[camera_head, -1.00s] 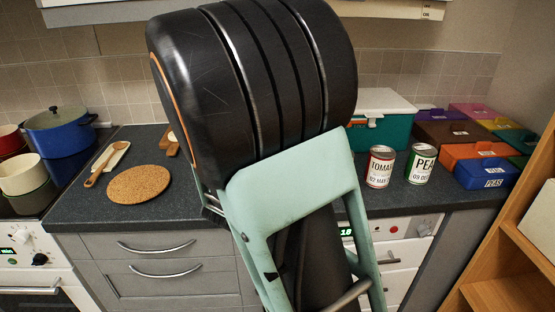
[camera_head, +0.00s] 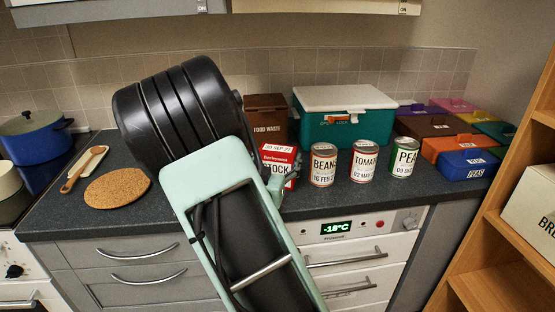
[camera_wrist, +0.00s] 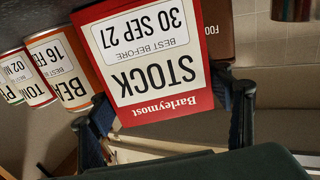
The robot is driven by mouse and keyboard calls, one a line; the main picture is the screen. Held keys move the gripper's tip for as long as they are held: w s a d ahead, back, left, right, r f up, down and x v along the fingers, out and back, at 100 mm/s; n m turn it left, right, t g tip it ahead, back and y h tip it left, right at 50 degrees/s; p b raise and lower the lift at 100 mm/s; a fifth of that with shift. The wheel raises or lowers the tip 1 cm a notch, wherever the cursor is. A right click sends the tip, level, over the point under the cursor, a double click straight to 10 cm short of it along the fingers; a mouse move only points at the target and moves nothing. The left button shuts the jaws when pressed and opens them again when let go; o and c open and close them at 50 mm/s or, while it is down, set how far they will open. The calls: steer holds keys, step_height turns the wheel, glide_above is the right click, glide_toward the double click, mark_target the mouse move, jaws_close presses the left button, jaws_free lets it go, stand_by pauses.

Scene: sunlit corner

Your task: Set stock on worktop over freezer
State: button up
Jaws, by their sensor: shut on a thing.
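The red and white stock box (camera_head: 275,165) is at the worktop left of the beans can, partly hidden by my arm. In the wrist view the stock box (camera_wrist: 150,62) sits between the two fingers of my gripper (camera_wrist: 168,118), shut on it. In the head view my gripper is mostly hidden behind my arm. The dark worktop (camera_head: 340,200) runs over the freezer (camera_head: 350,255), whose display reads -18°C. I cannot tell whether the box touches the worktop.
Cans of beans (camera_head: 323,165), tomato (camera_head: 364,161) and peas (camera_head: 404,157) stand in a row to the right. Behind are a brown food waste bin (camera_head: 266,113) and a teal cool box (camera_head: 345,128). Coloured boxes (camera_head: 466,164) fill the right end. A cork mat (camera_head: 117,188) lies left.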

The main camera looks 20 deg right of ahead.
steer(key=o, duration=1.4)
steer(key=shift+f, duration=0.1)
steer(key=shift+r, duration=0.2)
steer(key=v, duration=1.1)
steer(key=shift+s+a, duration=0.35)
steer(key=shift+s, duration=0.1)
